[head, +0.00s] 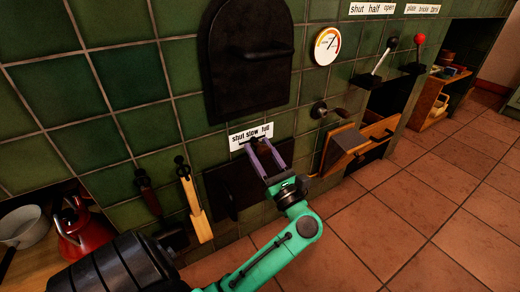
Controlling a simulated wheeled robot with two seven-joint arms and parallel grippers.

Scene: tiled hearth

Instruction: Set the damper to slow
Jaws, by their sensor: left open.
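A white label (251,136) reading "shut slow full" is fixed to the green tiled wall, below the arched black door. My left gripper (264,146), with purple fingers, is open just below and in front of this label. The fingers point at the wall, and a dark part shows between them. The damper's handle is largely hidden by the fingers, so I cannot tell its setting or whether the fingers touch it. My right gripper is out of view.
The arched black door (250,62) is above, a dark lower panel (226,190) below. A gauge (327,46), a crank (322,112), a black-knobbed lever (382,60), a red-knobbed lever (417,48) and a wooden drawer (372,138) are right. A wooden paddle (195,208) and red kettle (78,235) are left.

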